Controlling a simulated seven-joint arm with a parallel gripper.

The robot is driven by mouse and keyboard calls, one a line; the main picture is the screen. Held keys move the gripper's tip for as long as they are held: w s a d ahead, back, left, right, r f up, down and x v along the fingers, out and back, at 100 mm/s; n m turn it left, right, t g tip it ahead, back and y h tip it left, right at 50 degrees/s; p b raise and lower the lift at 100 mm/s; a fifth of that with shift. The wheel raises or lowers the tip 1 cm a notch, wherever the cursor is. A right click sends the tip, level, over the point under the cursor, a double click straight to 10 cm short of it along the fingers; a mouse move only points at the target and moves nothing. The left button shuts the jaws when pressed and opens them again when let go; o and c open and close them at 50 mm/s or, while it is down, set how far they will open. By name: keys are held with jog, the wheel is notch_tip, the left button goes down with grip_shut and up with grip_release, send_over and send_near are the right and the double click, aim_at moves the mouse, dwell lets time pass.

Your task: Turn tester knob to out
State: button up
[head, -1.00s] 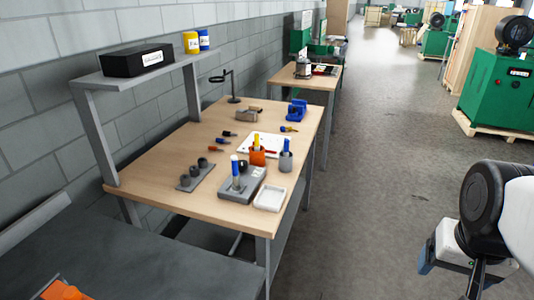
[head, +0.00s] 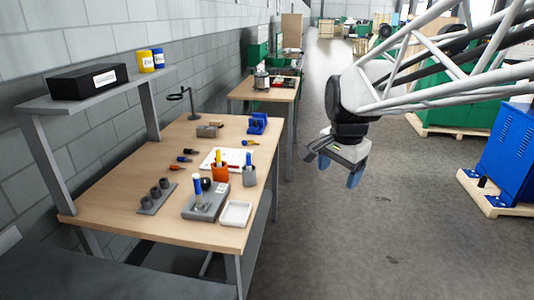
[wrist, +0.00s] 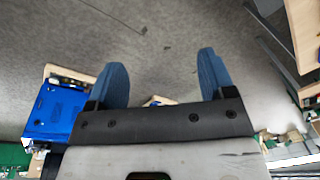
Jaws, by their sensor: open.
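The tester appears to be the grey box (head: 209,205) near the front of the wooden workbench. A round black knob (head: 206,184) shows at its back. A blue-topped piece (head: 198,186) stands upright in it and partly covers the box. Which way the knob points is too small to tell. My gripper (head: 341,168) is out over the floor to the right of the bench, well apart from the tester. In the wrist view its two blue fingers (wrist: 162,72) are spread and empty, with grey floor beyond them. The tester is not recognisable there.
A white tray (head: 236,214) sits right of the tester, and a grey rack (head: 156,196) with several dark cups sits left. Orange (head: 220,173) and grey (head: 249,176) holders stand behind. A shelf (head: 95,105) overhangs the bench's left side. The floor between bench and machines is open.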

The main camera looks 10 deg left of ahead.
jog(key=w+a+f+m, duration=0.1)
jog(key=w+a+m, duration=0.2)
jog(key=w+a, duration=0.7)
jog(key=m+g, duration=0.2)
jog(key=m, duration=0.8)
send_over(204, 180)
notch_tip(204, 180, down, 16)
jog(key=shift+d, duration=0.1)
jog(key=shift+f, duration=3.9)
